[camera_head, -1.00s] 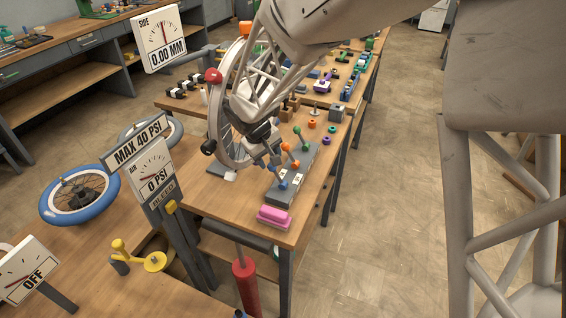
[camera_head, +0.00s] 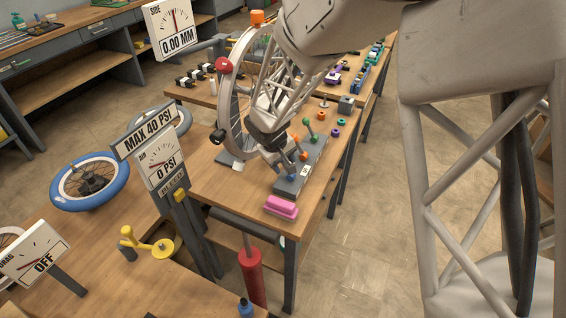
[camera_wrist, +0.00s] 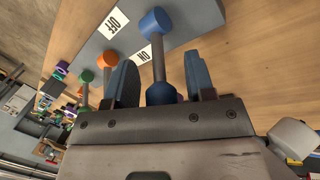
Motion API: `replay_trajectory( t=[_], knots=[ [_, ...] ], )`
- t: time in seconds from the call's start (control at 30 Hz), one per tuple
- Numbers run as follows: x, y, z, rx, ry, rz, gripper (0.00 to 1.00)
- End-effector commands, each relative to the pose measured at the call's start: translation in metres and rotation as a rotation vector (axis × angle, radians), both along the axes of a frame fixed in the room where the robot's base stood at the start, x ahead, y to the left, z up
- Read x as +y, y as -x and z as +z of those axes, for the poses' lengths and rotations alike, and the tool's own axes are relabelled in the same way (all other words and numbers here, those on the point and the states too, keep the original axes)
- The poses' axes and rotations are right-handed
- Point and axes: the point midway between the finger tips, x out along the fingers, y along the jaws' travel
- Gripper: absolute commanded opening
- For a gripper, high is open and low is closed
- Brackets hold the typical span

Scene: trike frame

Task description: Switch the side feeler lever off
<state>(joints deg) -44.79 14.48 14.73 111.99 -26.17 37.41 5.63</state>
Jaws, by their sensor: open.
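A row of colored levers stands on a grey lever block (camera_head: 312,163) at the near right of the bench. The nearest one, the blue lever (camera_wrist: 158,62), has a blue base (camera_head: 292,178) on the block. In the wrist view its blue knob (camera_wrist: 160,93) is between the two fingers of my gripper (camera_wrist: 163,82), which is open around it with gaps on both sides. An OFF label (camera_wrist: 117,22) and an ON label (camera_wrist: 143,57) lie beside it on the block. I see no lever marked as the side feeler. The SIDE gauge (camera_head: 174,28) reads 0.00 MM.
An orange lever (camera_wrist: 110,58) and a green lever (camera_wrist: 87,76) stand close beside the blue one. A spoked wheel (camera_head: 232,130) stands left of my gripper. A pink block (camera_head: 281,207) lies at the bench's near edge. Gauge posts stand at the left.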

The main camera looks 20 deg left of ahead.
Motion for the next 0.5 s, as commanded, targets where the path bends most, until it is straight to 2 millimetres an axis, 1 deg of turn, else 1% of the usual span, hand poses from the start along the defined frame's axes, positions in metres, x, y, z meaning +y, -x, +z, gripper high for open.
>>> replay_trajectory(
  t=[0.33, 0.5],
  knots=[
    [-0.0004, -0.0004, -0.0019, 0.0, 0.0, 0.001, 0.5],
    [-0.0003, -0.0003, -0.0019, 0.0, 0.0, 0.001, 0.24]
  ],
)
